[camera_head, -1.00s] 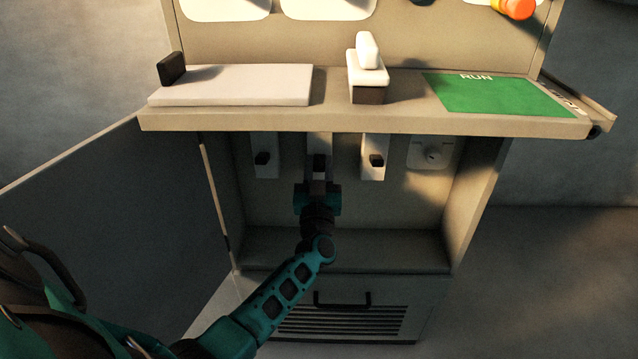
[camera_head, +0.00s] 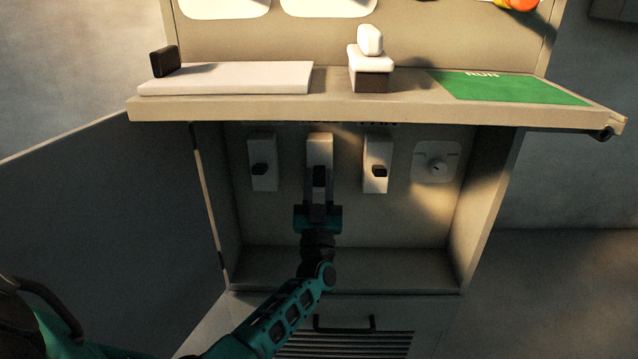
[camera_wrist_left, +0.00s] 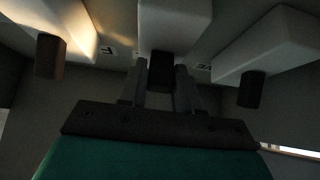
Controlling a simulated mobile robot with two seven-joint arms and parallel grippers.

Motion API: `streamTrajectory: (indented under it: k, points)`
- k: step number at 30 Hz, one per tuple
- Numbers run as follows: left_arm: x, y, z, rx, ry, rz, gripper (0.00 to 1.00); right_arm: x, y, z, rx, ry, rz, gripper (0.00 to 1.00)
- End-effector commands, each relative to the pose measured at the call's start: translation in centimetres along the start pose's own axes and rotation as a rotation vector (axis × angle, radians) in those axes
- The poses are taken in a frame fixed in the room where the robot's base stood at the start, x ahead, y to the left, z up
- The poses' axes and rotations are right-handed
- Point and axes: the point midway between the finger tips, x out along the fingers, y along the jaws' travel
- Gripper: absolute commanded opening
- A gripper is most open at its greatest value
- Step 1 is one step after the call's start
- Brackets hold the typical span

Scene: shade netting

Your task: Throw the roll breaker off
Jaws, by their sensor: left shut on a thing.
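Three white breakers with dark levers are in a row on the back wall inside the cabinet: left (camera_head: 262,150), middle (camera_head: 320,148) and right (camera_head: 377,150). I cannot read which one is labelled roll. My left gripper (camera_head: 319,179) reaches in from below and is shut on the dark lever of the middle breaker. In the left wrist view, that lever (camera_wrist_left: 163,72) sits between the two fingers, below its white body (camera_wrist_left: 172,25). The levers on both sides stand free of the gripper. My right gripper is out of view.
A round knob on a white plate (camera_head: 437,162) is right of the breakers. A shelf (camera_head: 420,110) juts out above, carrying a white slab (camera_head: 230,78), a white switch block (camera_head: 370,60) and a green RUN panel (camera_head: 515,88). The open door (camera_head: 90,210) stands left.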

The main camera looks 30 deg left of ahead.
Motion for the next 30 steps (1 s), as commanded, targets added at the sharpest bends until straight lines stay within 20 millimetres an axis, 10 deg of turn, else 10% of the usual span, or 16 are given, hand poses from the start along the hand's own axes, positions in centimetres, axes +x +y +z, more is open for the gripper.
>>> streamTrajectory:
  k: [3,4,10,20,30]
  points:
    - [-0.2,0.1,0.2,0.002,-0.005,0.002,0.02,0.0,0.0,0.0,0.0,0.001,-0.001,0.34]
    - [-0.2,0.1,0.2,0.002,-0.005,0.002,0.33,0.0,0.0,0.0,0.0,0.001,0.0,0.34]
    - [-0.1,0.0,0.1,0.001,-0.004,0.001,0.52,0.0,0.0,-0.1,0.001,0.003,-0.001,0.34]
    - [-0.5,0.0,0.1,0.001,-0.004,0.0,0.53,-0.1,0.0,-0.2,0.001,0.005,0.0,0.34]
    - [-7.1,0.0,0.1,0.002,-0.008,0.001,0.53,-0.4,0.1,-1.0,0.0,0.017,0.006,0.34]
